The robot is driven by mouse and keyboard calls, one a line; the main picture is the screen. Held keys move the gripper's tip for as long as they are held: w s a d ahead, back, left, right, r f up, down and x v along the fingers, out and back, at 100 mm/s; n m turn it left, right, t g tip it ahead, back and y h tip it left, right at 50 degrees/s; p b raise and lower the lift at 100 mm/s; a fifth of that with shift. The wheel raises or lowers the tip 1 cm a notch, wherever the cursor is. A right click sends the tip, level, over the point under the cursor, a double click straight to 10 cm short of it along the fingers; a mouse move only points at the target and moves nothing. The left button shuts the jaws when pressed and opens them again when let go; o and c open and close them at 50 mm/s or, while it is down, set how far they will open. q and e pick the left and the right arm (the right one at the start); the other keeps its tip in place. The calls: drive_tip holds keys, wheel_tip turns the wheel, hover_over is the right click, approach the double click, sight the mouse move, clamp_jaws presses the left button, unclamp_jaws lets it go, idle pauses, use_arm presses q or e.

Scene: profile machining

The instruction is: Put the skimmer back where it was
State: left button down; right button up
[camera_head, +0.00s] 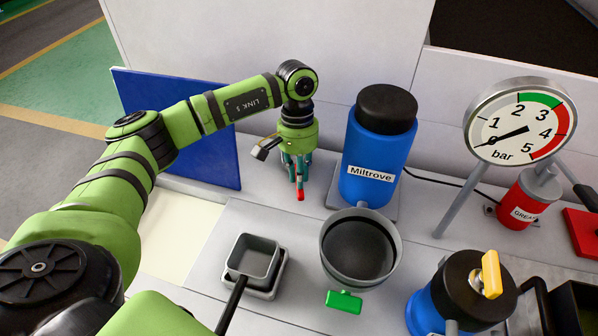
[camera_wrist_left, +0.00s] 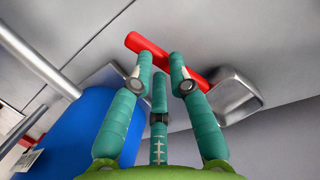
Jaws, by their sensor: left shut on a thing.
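My left gripper (camera_head: 299,180) is shut on the red handle of the skimmer (camera_wrist_left: 145,46). The skimmer's grey metal head (camera_wrist_left: 236,92) is to the right of the fingers in the left wrist view. In the head view the grey head (camera_head: 266,148) sticks out to the left of the gripper, and the handle's red end (camera_head: 300,194) shows just below the fingertips. The fingers hide the middle of the handle. The gripper is over the back of the bench, left of the blue container; whether the skimmer touches the surface I cannot tell. My right gripper is out of view.
The blue Miltrove container (camera_head: 368,150) stands close on the right. In front are a round dark bowl (camera_head: 360,250), a green block (camera_head: 344,301) and a square dish with a black handle (camera_head: 252,258). A blue panel (camera_head: 170,125) stands at left, a pressure gauge (camera_head: 520,125) at right.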

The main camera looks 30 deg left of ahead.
use_arm(q)
drive_tip(key=shift+f, duration=0.15)
drive_tip(key=c, duration=1.2)
unclamp_jaws()
drive_tip(key=shift+r, duration=0.25)
drive_tip(key=r+p, duration=0.1)
drive_tip(key=r, duration=0.3)
drive_tip(key=w+a+r+p, duration=0.1)
drive_tip(key=r+p, duration=0.1)
drive_tip(key=r, duration=0.1)
drive_tip(key=r+p, duration=0.2)
drive_tip(key=r, duration=0.2)
drive_tip(key=shift+w+a+r, duration=0.2)
drive_tip(key=shift+w+r, duration=0.15)
drive_tip(key=shift+w, duration=0.05)
